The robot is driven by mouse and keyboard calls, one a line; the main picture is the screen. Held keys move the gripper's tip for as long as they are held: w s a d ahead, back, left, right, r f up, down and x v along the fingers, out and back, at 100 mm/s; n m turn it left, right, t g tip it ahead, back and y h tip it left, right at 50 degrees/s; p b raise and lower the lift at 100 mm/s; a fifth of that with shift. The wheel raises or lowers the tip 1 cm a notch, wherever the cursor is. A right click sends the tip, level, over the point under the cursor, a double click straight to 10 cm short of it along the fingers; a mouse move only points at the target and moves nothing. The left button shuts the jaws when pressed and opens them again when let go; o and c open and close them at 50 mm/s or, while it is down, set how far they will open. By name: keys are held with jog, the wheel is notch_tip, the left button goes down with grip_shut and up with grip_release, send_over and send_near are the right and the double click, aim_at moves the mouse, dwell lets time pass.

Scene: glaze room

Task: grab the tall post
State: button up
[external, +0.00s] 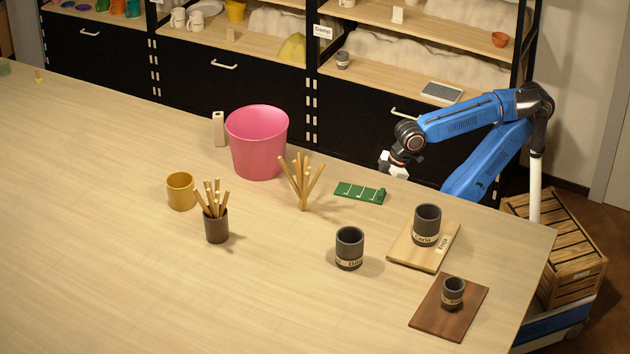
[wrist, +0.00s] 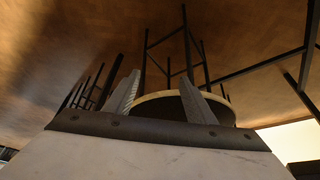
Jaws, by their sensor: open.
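A tall, narrow cream post (external: 219,129) stands upright on the table, just left of the pink bucket (external: 258,145). My gripper (external: 394,168) is at the table's far edge on the right, well away from the post, with the bucket between them. In the wrist view my gripper (wrist: 160,98) shows its two fingers apart with nothing held between them. The post does not show in the wrist view.
A bundle of sticks (external: 301,183), a green board (external: 360,191), a yellow cup (external: 181,191), a stick-filled dark pot (external: 216,225) and dark cups (external: 349,248) stand around the table. The left of the table is mostly clear. The wrist view shows a round stool (wrist: 165,104).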

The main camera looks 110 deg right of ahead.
jog(key=w+d+r+n+g+h, duration=0.1)
jog(key=w+d+r+n, duration=0.5)
jog(key=r, duration=0.6)
jog(key=w+d+r+n+g+h, duration=0.15)
jog(key=w+d+r, duration=0.25)
jog(key=w+r, duration=0.6)
jog(key=w+d+r+n+g+h, duration=0.1)
jog(key=w+d+r+n, duration=0.45)
jog(key=r, duration=0.75)
jog(key=w+d+r, duration=0.1)
jog(key=w+r, duration=0.3)
jog(key=w, duration=0.4)
jog(key=m, duration=0.1)
send_over(218, 116)
jog(key=s, duration=0.2)
notch_tip(218, 116, down, 5)
jog(key=f+n, duration=0.1)
jog(key=w+f+n+g, duration=0.1)
jog(key=f, duration=0.1)
jog(key=w+f+n+g+h, duration=0.1)
jog(key=shift+a+f, duration=0.15)
jog(key=shift+f, duration=0.2)
jog(key=shift+f+n, duration=0.3)
jog(key=shift+f, duration=0.15)
jog(key=shift+x, duration=3.6)
